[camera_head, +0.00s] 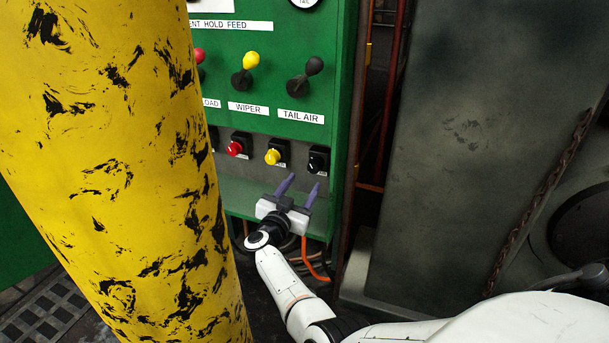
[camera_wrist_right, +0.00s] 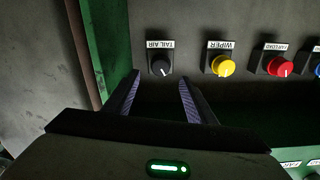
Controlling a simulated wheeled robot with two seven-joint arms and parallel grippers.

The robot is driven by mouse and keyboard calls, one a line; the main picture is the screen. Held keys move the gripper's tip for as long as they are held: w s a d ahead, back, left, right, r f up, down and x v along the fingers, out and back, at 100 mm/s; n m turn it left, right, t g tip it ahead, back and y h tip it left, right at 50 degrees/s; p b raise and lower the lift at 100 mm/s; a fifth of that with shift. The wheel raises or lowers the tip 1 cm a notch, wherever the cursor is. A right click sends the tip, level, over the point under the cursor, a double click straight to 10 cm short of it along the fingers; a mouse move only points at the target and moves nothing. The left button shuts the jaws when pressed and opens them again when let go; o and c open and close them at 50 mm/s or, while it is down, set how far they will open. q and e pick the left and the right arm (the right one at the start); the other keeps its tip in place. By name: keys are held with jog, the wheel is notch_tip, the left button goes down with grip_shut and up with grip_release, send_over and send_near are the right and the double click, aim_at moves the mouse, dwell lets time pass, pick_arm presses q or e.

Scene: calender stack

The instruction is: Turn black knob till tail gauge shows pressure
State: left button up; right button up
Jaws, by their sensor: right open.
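The black knob (camera_head: 317,160) sits on the lower row of the green panel, right of a yellow knob. In the right wrist view the black knob (camera_wrist_right: 160,68) appears upside down under a TAIL AIR label. My right gripper (camera_head: 299,189) is open and empty, just below and in front of the knob. In the wrist view its two purple-padded fingers (camera_wrist_right: 160,80) point toward the knob, one on each side, with the knob beyond the tips. The tail gauge (camera_head: 305,3) is cut off by the top edge; its needle cannot be read. My left gripper is not in view.
A scuffed yellow column (camera_head: 120,150) fills the left foreground. Yellow (camera_head: 273,156) and red (camera_head: 235,148) knobs sit left of the black one. Levers, including a black TAIL AIR lever (camera_head: 305,75), stand above. An orange hose (camera_head: 312,262) hangs below. A grey metal block (camera_head: 450,130) stands right.

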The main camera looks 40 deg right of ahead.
aim_at(313, 169)
jog(key=b+x, duration=0.4)
jog(key=x, duration=0.4)
jog(key=shift+w+d+f, duration=0.15)
jog(key=shift+w+d, duration=0.05)
jog(key=shift+d, duration=0.05)
jog(key=shift+w+d+b, duration=0.25)
jog(key=shift+d+b, duration=0.15)
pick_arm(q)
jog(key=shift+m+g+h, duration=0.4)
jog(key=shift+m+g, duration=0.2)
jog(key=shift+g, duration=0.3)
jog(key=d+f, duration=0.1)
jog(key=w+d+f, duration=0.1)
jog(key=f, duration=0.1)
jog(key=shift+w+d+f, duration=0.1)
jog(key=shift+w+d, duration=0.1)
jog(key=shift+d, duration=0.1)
pick_arm(e)
jog(key=shift+r, duration=0.2)
jog(key=c, duration=1)
jog(key=shift+c, duration=0.2)
